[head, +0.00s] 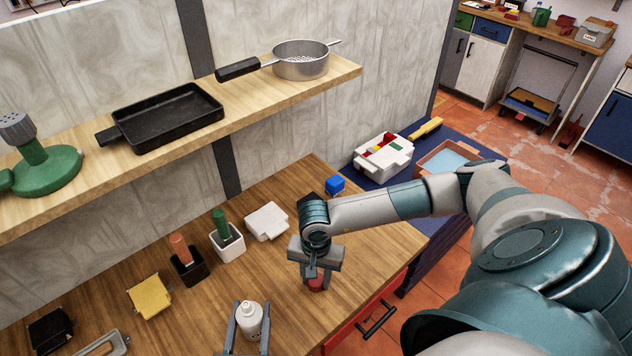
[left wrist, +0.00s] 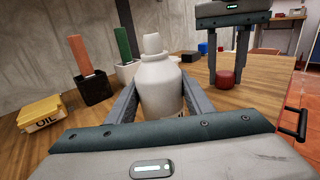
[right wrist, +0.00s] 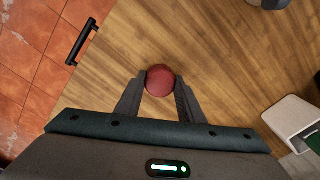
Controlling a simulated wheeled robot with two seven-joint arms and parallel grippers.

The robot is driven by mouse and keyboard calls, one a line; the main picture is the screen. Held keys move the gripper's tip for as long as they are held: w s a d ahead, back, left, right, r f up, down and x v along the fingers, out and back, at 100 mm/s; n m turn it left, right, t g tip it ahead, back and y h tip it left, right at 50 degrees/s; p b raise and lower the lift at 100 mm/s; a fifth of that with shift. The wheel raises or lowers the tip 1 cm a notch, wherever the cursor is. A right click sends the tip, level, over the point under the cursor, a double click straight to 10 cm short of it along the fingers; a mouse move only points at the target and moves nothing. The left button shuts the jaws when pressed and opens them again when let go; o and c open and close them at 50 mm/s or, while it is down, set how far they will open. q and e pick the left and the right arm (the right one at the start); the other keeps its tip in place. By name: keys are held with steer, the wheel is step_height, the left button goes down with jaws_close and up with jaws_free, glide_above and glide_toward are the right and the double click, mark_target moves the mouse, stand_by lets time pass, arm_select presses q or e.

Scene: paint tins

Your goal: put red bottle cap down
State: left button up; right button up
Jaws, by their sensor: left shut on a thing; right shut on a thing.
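The red bottle cap (head: 316,284) is a small round red piece between the fingers of my right gripper (head: 314,272). In the right wrist view the cap (right wrist: 160,80) sits between the fingertips, which are shut on it. In the left wrist view the cap (left wrist: 225,78) is at the tabletop, low between the fingers; I cannot tell whether it touches the wood. My left gripper (head: 248,318) is shut on a white bottle (head: 250,317). The bottle (left wrist: 160,86) is upright with a narrow neck, and its base is hidden.
A white tin (head: 266,221), a blue cube (head: 335,184), a white holder with a green stick (head: 227,240) and a black holder with an orange stick (head: 187,266) stand behind. A yellow tin (head: 149,297) is to the left. The wooden shelf (head: 260,95) overhangs. Wood around the cap is clear.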

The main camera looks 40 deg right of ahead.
arm_select(q)
steer(key=shift+s+f, duration=0.15)
steer(key=shift+f, duration=0.2)
arm_select(e)
steer(key=shift+f, duration=0.15)
steer(key=o, duration=1.2)
steer(key=shift+c, duration=0.2)
step_height(320, 180, up, 12)
steer(key=shift+r, duration=0.2)
